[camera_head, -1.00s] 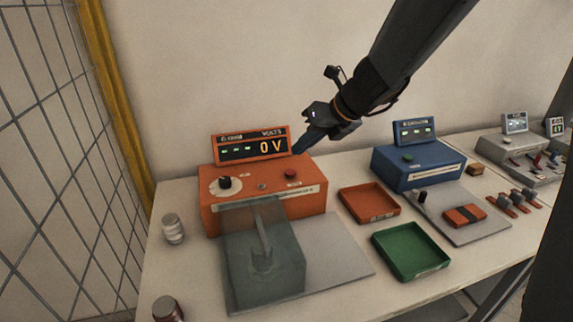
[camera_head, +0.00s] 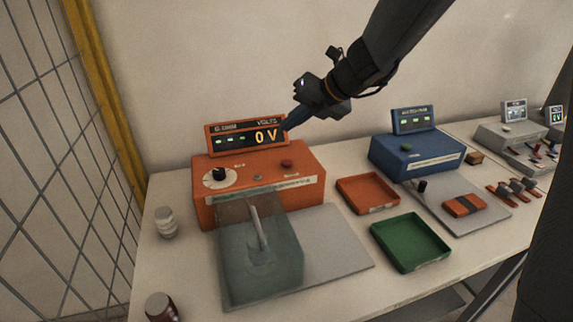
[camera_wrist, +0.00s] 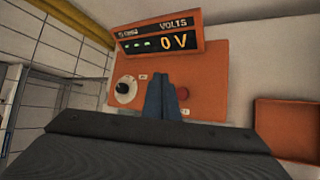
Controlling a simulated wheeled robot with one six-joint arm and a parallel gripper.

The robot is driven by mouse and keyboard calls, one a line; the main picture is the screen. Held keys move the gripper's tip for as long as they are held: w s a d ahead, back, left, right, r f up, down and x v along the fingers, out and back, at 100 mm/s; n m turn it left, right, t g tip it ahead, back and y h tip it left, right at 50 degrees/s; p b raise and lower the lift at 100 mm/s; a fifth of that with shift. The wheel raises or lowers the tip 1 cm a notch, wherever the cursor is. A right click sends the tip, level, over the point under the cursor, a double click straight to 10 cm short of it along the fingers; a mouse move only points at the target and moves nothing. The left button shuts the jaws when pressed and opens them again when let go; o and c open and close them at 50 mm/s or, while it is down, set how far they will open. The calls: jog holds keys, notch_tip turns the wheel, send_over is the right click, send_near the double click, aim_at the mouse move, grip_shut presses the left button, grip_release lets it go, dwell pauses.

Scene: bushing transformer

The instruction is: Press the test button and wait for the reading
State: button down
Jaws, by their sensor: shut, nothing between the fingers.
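The orange tester (camera_head: 258,195) stands on the bench with its display (camera_head: 245,138) on top reading 0 V, beside several small green marks. A dial (camera_head: 219,176) is on its left and a red button (camera_head: 287,164) on its right; their labels are too small to read. My gripper (camera_head: 285,128) is shut and empty, in front of the display's right end and above the red button, apart from it. In the wrist view its blue fingers (camera_wrist: 162,88) point at the orange top, just left of the red button (camera_wrist: 183,94). A grey translucent cover (camera_head: 262,262) stands before the tester.
A blue unit (camera_head: 415,158) with a green button stands to the right. Orange (camera_head: 366,193) and green (camera_head: 410,243) trays lie between. Jars stand at the left (camera_head: 165,222) and front left (camera_head: 161,307). A mesh fence (camera_head: 60,170) borders the left side.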

jog(key=b, duration=0.6)
send_over(291, 164)
jog(key=shift+w+f, duration=0.15)
jog(key=shift+f, duration=2.65)
jog(key=shift+f+b, duration=0.75)
jog(key=shift+f, duration=0.35)
jog(key=shift+f, duration=0.1)
jog(key=shift+f, duration=0.35)
jog(key=shift+f+b, duration=0.4)
jog(key=shift+f, duration=0.1)
jog(key=shift+r, duration=0.2)
jog(key=shift+r+p, duration=0.75)
jog(key=shift+p, duration=0.4)
